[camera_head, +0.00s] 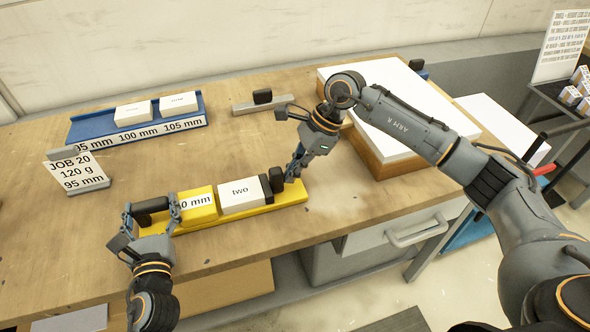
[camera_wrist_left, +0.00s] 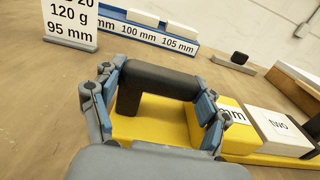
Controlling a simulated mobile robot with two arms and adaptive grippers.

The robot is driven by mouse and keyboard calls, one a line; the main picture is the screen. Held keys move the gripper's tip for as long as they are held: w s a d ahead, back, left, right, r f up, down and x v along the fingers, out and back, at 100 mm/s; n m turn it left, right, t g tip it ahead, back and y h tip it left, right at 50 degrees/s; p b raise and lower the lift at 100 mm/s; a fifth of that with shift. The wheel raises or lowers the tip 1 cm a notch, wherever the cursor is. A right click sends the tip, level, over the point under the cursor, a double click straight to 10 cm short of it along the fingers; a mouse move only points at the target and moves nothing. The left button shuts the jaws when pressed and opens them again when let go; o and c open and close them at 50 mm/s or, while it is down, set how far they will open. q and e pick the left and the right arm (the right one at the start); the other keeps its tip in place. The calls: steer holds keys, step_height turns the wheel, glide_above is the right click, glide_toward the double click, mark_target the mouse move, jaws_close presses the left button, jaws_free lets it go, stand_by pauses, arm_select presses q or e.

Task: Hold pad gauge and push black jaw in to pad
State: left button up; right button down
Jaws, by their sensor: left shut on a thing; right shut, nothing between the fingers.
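The yellow pad gauge (camera_head: 290,197) lies on the bench, with a raised block marked "0 mm" at its left part. My left gripper (camera_head: 150,212) is shut on its black handle (camera_wrist_left: 165,78), with a finger at each end of the handle. A white pad labelled "two" (camera_head: 240,197) rests on the gauge against the yellow block; it also shows in the left wrist view (camera_wrist_left: 278,128). The black jaw (camera_head: 277,180) stands at the pad's right end. My right gripper (camera_head: 291,176) is shut and empty, with its fingertips at the jaw's right side; touching or not is unclear.
A blue gauge (camera_head: 85,130) with white pads lies at the back left. A grey gauge with a black jaw (camera_head: 262,97) is at the back. A job card (camera_head: 82,172) stands at left. A large white stack (camera_head: 395,110) sits behind my right arm. The bench's front edge is close.

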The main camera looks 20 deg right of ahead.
arm_select(q)
steer(key=shift+d, duration=0.15)
arm_select(e)
steer(key=shift+a, duration=0.75)
arm_select(q)
steer(key=shift+d, duration=0.15)
arm_select(e)
steer(key=shift+s+a, duration=0.1)
steer(key=shift+a, duration=0.25)
steer(key=shift+d, duration=0.1)
steer(key=shift+d+r, duration=0.45)
steer(key=shift+d, duration=0.4)
arm_select(q)
steer(key=shift+a, duration=0.2)
arm_select(e)
steer(key=shift+d+r, duration=0.3)
steer(key=shift+d, duration=0.4)
steer(key=shift+d+r, duration=0.25)
steer(key=shift+d, duration=0.4)
arm_select(q)
steer(key=o, duration=1.8)
steer(key=shift+a+r, duration=0.1)
steer(key=shift+c, duration=0.2)
